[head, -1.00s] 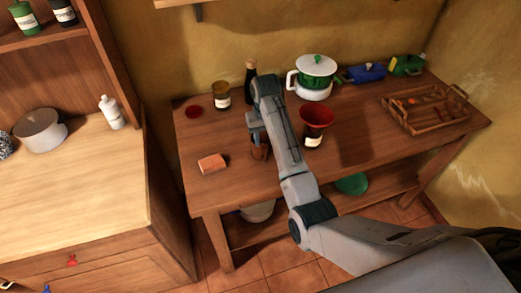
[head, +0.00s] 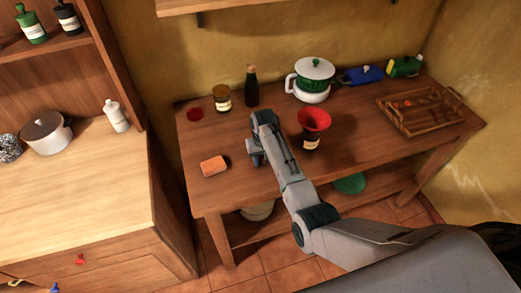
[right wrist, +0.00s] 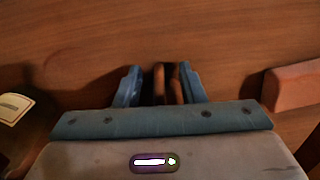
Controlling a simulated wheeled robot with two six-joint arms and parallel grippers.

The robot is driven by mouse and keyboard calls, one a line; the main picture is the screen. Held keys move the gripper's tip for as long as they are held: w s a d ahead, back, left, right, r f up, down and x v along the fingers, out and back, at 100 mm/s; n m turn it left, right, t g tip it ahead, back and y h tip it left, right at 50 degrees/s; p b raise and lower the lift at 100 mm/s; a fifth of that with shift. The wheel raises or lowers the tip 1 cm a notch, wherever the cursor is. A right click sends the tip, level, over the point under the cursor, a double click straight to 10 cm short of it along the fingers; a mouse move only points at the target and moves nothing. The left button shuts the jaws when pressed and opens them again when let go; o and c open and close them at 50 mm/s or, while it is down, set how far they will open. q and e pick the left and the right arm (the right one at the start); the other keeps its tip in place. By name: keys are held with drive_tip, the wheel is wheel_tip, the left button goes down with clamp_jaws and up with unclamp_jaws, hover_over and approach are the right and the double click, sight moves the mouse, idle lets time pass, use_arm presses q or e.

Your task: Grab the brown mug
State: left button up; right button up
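The brown mug (right wrist: 160,84) shows in the right wrist view between the two fingers of my right gripper (right wrist: 160,88). The fingers stand apart, and a small gap shows between the left finger and the mug; the right finger is very close to it. In the head view my right gripper (head: 256,154) is low over the front part of the wooden table, and it and the arm hide the mug. My left gripper is not in view.
An orange-pink block (head: 214,166) lies left of the gripper. A dark jar with a red flared top (head: 314,120) stands close on the right.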

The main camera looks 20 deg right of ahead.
drive_tip(key=shift+f, duration=0.15)
drive_tip(key=shift+c, duration=0.5)
drive_tip(key=c, duration=0.7)
